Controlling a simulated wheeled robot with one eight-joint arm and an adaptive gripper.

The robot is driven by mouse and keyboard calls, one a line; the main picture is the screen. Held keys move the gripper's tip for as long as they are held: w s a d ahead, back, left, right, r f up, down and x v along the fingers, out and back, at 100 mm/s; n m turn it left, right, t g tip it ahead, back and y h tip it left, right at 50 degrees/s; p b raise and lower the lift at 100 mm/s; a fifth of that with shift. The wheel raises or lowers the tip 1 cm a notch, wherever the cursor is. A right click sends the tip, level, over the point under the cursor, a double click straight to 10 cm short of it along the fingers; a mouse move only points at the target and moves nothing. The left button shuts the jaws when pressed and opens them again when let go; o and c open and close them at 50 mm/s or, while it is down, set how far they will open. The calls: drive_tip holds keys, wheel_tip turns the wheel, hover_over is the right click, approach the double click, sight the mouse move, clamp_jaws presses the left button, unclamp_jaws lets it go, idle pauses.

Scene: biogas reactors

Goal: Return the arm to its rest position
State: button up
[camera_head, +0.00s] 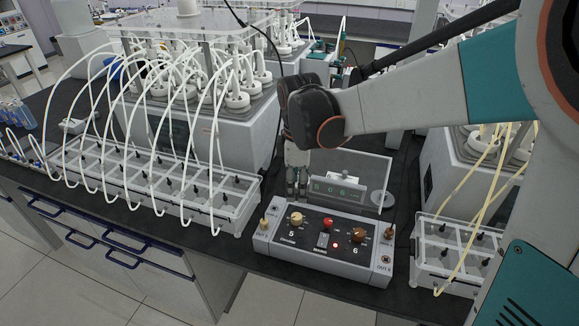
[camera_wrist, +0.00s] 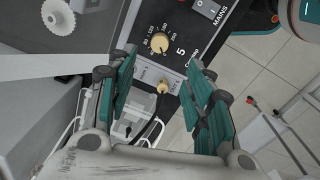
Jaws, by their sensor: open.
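My gripper (camera_head: 297,182) hangs below the dark wrist joint of my arm (camera_head: 430,98), pointing down behind the left part of the control box (camera_head: 322,276). In the wrist view my gripper (camera_wrist: 160,64) shows two teal-padded fingers spread apart with nothing between them. Beyond the gap lies the control box panel (camera_wrist: 186,22) with a cream dial near the number 5 and a small brass connector (camera_wrist: 162,87). My arm reaches in from the right, bent at the wrist. Whether the fingers touch anything is unclear.
A clear plate and a small green display (camera_head: 338,190) stand behind the control box. A rack of bottles (camera_head: 225,205) with many white tubes is on the left, close to my gripper. Another rack (camera_head: 440,255) with yellowish tubes is on the right. Reactors (camera_head: 222,125) stand behind.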

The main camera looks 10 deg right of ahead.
drive_tip(key=s+d+r+m+t, duration=0.3)
drive_tip(key=s+m, duration=0.4)
drive_tip(key=s, duration=0.2)
drive_tip(key=s+d+r+m+t, duration=0.2)
drive_tip(key=s+d+m+t, duration=0.1)
drive_tip(key=s+m, duration=0.4)
drive_tip(key=shift+s+d+r+t+b, duration=0.3)
drive_tip(key=shift+s+r, duration=0.1)
drive_tip(key=shift+s, duration=0.5)
idle(0.8)
